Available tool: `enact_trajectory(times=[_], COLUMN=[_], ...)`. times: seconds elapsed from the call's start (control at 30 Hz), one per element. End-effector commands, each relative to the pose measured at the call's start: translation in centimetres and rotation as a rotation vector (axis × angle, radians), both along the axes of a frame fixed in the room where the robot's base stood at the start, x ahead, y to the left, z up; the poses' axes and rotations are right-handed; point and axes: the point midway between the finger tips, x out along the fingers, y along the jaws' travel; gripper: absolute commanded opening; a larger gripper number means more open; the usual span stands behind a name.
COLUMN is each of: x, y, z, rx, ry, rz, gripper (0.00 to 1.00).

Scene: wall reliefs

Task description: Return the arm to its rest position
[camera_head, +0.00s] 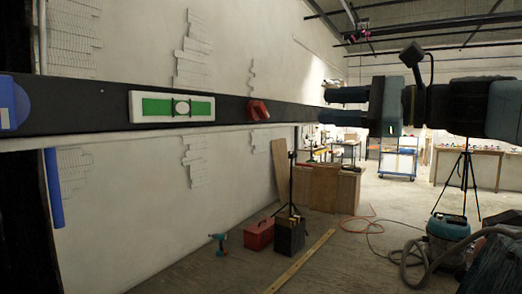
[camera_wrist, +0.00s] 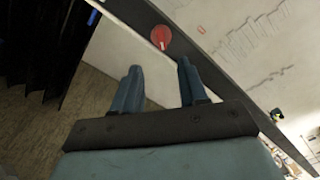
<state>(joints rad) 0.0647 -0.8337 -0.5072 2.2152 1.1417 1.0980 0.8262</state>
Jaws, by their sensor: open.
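My gripper (camera_head: 332,106) is stretched out at the right in the head view, in front of the wall. Its two fingers are spread apart, with nothing between them. In the wrist view my gripper (camera_wrist: 160,68) also shows open and empty. A dark horizontal rail (camera_head: 85,115) runs along the wall. On it are a blue disc (camera_head: 14,103) at the far left, a white panel with green and a pale oval (camera_head: 160,107), and a red block-like piece (camera_head: 258,110). The wrist view shows a red disc (camera_wrist: 161,38) on the rail, beyond the fingers.
A red toolbox (camera_head: 260,234), a black case (camera_head: 290,235) and a teal drill (camera_head: 219,242) are on the floor. A vacuum (camera_head: 447,232) with a hose stands at lower right. A wooden cabinet (camera_head: 325,187) stands further back. Open floor lies between.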

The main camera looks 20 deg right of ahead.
Motion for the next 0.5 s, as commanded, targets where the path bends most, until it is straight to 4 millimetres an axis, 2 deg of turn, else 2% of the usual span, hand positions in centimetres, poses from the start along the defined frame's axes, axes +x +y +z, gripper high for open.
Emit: enact_trajectory(times=[0.17, 0.27, 0.37, 0.5], x=[0.3, 1.2, 2.4, 3.3], y=[0.5, 2.0, 4.3, 7.2], z=[-0.6, -2.7, -6.6, -13.1], rx=[-0.033, -0.154, -0.375, -0.770], ry=[0.007, 0.028, 0.057, 0.077], rz=[0.004, 0.022, 0.064, 0.175], gripper=[0.43, 0.43, 0.43, 0.43])
